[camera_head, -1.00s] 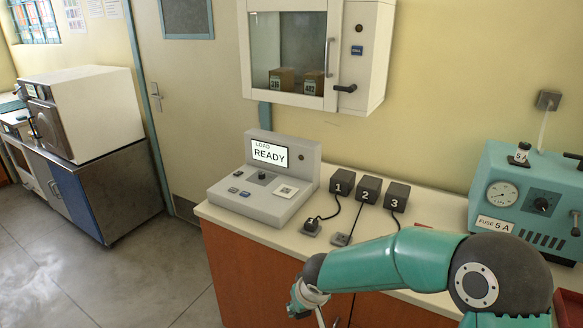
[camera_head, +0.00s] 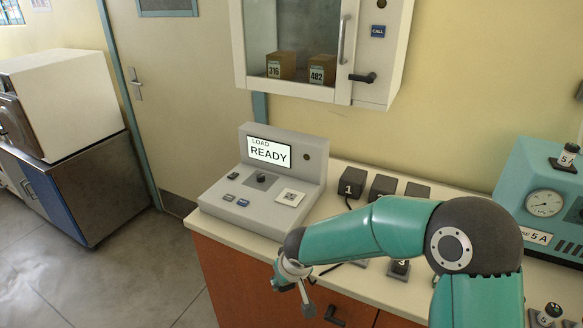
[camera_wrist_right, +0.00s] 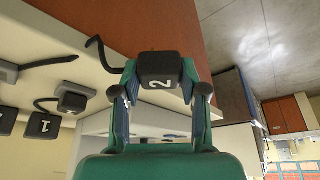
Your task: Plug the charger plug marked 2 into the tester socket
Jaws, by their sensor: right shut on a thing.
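In the right wrist view my right gripper (camera_wrist_right: 160,88) is shut on the black plug marked 2 (camera_wrist_right: 158,70), with a finger on each side of it. In the head view my right arm reaches across the counter front, and the plug in its jaws cannot be made out there. The grey tester (camera_head: 235,208) stands on the counter to the left, its screen (camera_head: 269,152) reading LOAD READY. A pale square socket plate (camera_head: 289,198) lies on its sloping top, apart from the plug. My left gripper is out of view.
Dark blocks marked 1 (camera_head: 352,183) and 2 (camera_head: 382,187) stand behind my arm, with a third partly hidden. A plug marked 3 (camera_head: 400,268) lies on the counter. A teal fuse device (camera_head: 540,190) is at right. A wall cabinet (camera_head: 300,92) hangs above.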

